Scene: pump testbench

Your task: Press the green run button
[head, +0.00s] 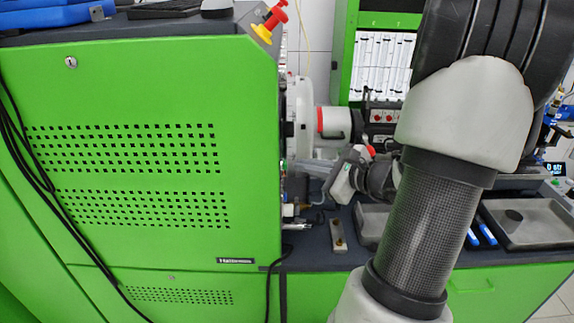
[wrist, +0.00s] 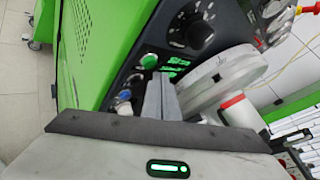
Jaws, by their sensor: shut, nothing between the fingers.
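The green run button (wrist: 149,61) shows in the wrist view on the dark control panel, just beyond and slightly left of my fingertips. My gripper (wrist: 158,76) is shut and empty, its fingers pointing at the panel. Whether the tips touch the button I cannot tell; they look close to it. In the head view my gripper (head: 296,170) reaches left toward the side of the green cabinet (head: 130,100), and the button is hidden there.
A black knob (wrist: 200,31), a blue button (wrist: 124,107) and small lit green displays (wrist: 176,67) surround the button. A white round housing (wrist: 222,78) with a red ring stands close to the right of my fingers. A red and yellow switch (head: 270,21) sits on the cabinet's top corner.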

